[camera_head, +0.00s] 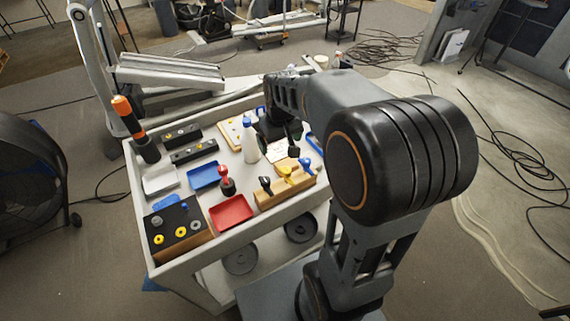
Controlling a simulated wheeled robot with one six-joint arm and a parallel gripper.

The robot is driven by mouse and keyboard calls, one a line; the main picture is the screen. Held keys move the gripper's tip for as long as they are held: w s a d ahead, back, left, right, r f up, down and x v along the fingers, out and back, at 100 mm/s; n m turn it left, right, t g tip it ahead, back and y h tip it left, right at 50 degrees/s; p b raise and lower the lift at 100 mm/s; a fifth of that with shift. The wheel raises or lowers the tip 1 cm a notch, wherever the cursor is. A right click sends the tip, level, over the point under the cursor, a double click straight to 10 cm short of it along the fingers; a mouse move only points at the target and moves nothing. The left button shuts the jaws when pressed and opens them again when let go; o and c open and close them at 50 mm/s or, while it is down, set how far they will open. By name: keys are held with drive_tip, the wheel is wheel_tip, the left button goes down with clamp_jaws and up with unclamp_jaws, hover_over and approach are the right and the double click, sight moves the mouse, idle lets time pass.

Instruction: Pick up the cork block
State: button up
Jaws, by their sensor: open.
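My gripper (283,142) hangs over the back right part of the white cart top, at the end of my arm. It is small and dark here, its jaws are open, and part of it is hidden by my own arm. A small tan piece (288,163), which may be the cork block, lies just below the gripper, behind a wooden tool rack. I cannot tell for certain that it is the cork block, nor whether the gripper touches it.
The wooden rack (286,188) holds several handled tools. A white bottle (250,145) with a blue cap stands left of the gripper. A red tray (231,213), a blue tray (204,175) and a black-topped block (176,229) with knobs lie further left. The cart rim (133,190) is raised.

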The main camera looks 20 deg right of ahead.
drive_tip(key=shift+o, duration=0.2)
drive_tip(key=w+d+f+g, duration=0.1)
drive_tip(key=w+d+f, duration=0.4)
drive_tip(key=w+f, duration=0.3)
drive_tip(key=shift+w+d+g, duration=0.15)
drive_tip(key=shift+d+g, duration=0.15)
drive_tip(key=shift+d, duration=0.05)
hover_over(286, 163)
drive_tip(key=shift+n, duration=0.3)
wheel_tip(286, 163, down, 9)
drive_tip(key=shift+r+p, duration=0.1)
drive_tip(key=shift+p, duration=0.3)
drive_tip(key=shift+f+p, duration=0.6)
drive_tip(key=shift+f, duration=2.25)
drive_tip(key=shift+c, duration=0.2)
drive_tip(key=c, duration=0.6)
